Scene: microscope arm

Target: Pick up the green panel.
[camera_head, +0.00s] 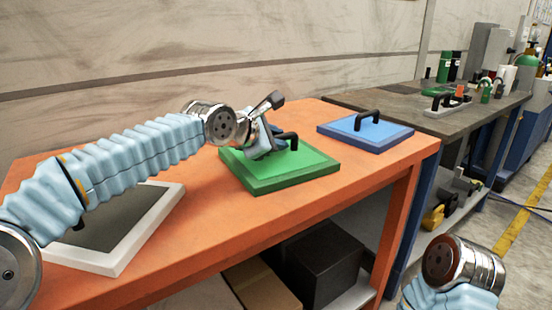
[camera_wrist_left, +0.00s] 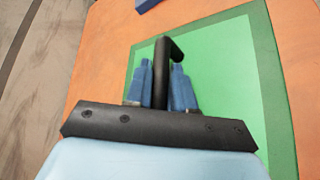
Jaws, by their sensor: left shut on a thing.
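The green panel (camera_head: 300,172) lies flat on the orange table, with a black handle on its top. It also shows in the left wrist view (camera_wrist_left: 222,68), where its black handle (camera_wrist_left: 161,70) stands between the two blue fingers. My left gripper (camera_wrist_left: 160,85) is shut on this handle. In the head view my left gripper (camera_head: 272,143) is at the handle's left part and hides some of it. The panel appears to rest on the table. My right arm shows at the lower right of the head view, but its gripper fingers are out of view.
A blue panel (camera_head: 365,132) with a black handle lies right of the green one. A white-framed panel (camera_head: 105,262) lies at the left, partly behind my left arm. A grey bench (camera_head: 400,103) with bottles and tools adjoins the orange table (camera_head: 215,222). Boxes sit below.

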